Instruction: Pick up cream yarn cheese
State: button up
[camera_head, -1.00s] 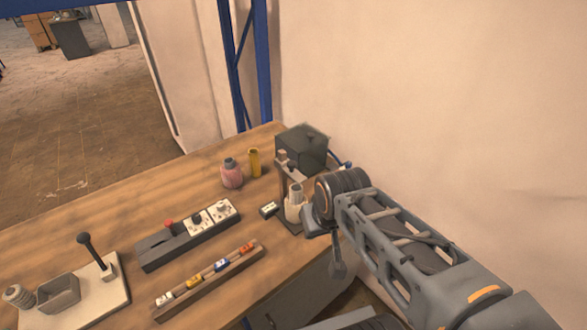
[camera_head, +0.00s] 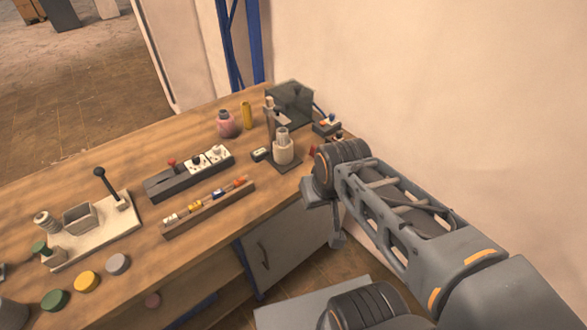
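A cream, rounded cylinder with a narrower top (camera_head: 283,150) stands upright on a small dark stand near the table's right end. It may be the cream yarn cheese, but I cannot be sure. A pink, rounded yarn-like item (camera_head: 227,125) and a yellow, narrow cylinder (camera_head: 247,116) stand behind it to the left.
The wooden table (camera_head: 130,165) holds a dark socket block (camera_head: 190,176), a rack of small coloured pieces (camera_head: 208,209), a white lever board (camera_head: 98,236) and several round discs at the front left. A dark box (camera_head: 290,103) stands behind the cream item, near the wall.

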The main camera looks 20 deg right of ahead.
aim_at(284, 155)
jog(key=z, duration=0.1)
jog(key=k, duration=0.45)
jog(key=u, duration=0.8)
jog(key=i, duration=0.6)
jog(key=z, duration=0.85)
jog(key=k, duration=0.45)
jog(key=z, duration=0.85)
jog(key=i, duration=0.8)
jog(key=u, duration=3)
